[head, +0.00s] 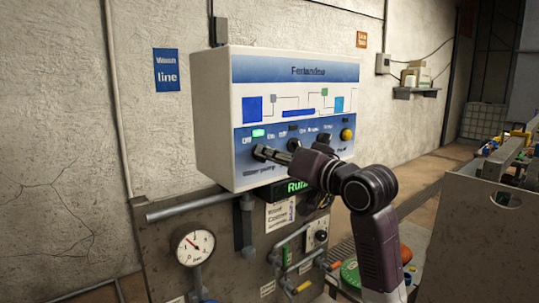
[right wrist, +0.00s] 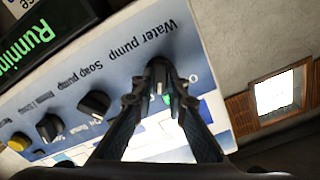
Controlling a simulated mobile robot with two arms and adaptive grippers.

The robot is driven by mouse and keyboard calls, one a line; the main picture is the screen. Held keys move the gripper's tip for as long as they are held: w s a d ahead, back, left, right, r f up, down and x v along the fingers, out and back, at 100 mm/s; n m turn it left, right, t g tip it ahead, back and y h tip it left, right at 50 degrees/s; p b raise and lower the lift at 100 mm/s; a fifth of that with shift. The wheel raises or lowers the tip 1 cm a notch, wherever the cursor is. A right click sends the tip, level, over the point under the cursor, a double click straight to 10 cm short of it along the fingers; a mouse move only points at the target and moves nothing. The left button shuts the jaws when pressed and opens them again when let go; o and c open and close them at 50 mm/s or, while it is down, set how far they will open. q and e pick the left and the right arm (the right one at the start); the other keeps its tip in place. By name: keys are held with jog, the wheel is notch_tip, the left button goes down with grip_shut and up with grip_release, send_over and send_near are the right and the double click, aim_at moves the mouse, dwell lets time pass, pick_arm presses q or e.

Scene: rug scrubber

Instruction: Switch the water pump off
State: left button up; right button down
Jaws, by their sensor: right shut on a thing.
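The water pump knob (right wrist: 159,70) is a dark rotary knob under the label "Water pump" in the right wrist view, where the picture is turned nearly upside down. My right gripper (right wrist: 160,88) is shut on this knob, one finger on each side. In the head view the gripper (head: 270,154) reaches the lower left of the control box (head: 214,125). A green light (head: 258,133) is lit above the knob, partly hidden by a finger in the right wrist view. The knob's pointer direction is hard to tell. My left gripper is not in view.
The soap pump knob (right wrist: 95,103), another black knob (right wrist: 50,127) and a yellow button (right wrist: 18,142) are in the same row. A green "Running" sign (right wrist: 30,45) is lit. Pipes and a pressure gauge (head: 194,246) are below the box. A grey bin (head: 480,230) stands right.

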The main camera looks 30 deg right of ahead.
jog(key=shift+n, duration=0.4)
jog(key=n, duration=1.1)
jog(key=shift+a, duration=0.15)
jog(key=shift+n, duration=0.3)
jog(key=c, duration=1.9)
grip_release()
jog(key=shift+c, duration=0.2)
jog(key=shift+s, duration=0.15)
